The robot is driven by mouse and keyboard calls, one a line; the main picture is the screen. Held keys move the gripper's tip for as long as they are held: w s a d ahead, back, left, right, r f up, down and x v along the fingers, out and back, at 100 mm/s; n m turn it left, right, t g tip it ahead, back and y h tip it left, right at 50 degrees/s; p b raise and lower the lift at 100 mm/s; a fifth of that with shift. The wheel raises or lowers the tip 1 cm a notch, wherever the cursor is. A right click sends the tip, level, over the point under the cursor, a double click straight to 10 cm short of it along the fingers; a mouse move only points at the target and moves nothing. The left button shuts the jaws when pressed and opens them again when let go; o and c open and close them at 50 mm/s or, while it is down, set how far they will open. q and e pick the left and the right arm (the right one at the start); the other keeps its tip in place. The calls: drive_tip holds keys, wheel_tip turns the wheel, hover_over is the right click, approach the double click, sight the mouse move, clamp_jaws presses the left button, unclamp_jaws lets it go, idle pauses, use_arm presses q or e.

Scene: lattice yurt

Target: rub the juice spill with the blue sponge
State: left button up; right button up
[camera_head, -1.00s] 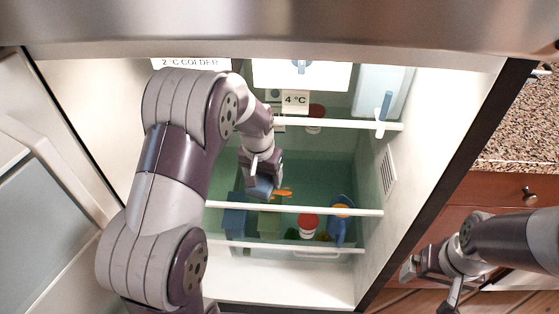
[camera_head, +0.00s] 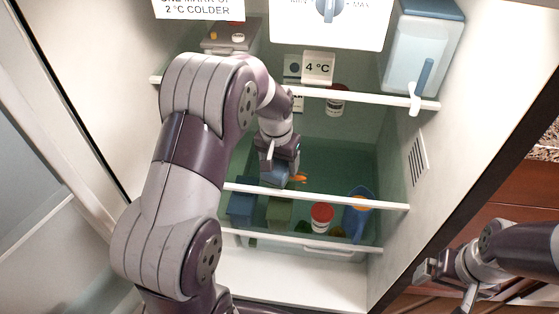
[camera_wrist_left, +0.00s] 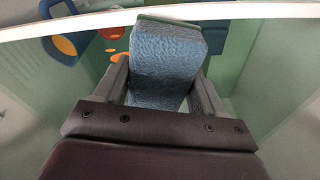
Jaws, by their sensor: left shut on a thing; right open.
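My left gripper (camera_head: 278,172) is inside the open fridge, shut on the blue sponge (camera_head: 270,179). In the left wrist view the sponge (camera_wrist_left: 165,62) sits between the two fingers and fills the middle. The orange juice spill (camera_head: 300,179) shows just right of the sponge in the head view. In the left wrist view the spill (camera_wrist_left: 118,57) lies left of the sponge, partly hidden by a finger. I cannot tell whether the sponge touches the surface. My right gripper (camera_head: 425,272) is open and empty, outside the fridge at the right.
A blue jug (camera_head: 358,218) with orange contents and a red-lidded jar (camera_head: 321,217) stand at the front of the fridge. A blue box (camera_head: 241,208) and a green box (camera_head: 279,211) stand left of them.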

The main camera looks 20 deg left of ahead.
use_arm(q)
drive_tip(key=shift+f+b, duration=0.4)
drive_tip(key=shift+f, duration=0.55)
idle(0.5)
drive_tip(key=shift+d, duration=0.1)
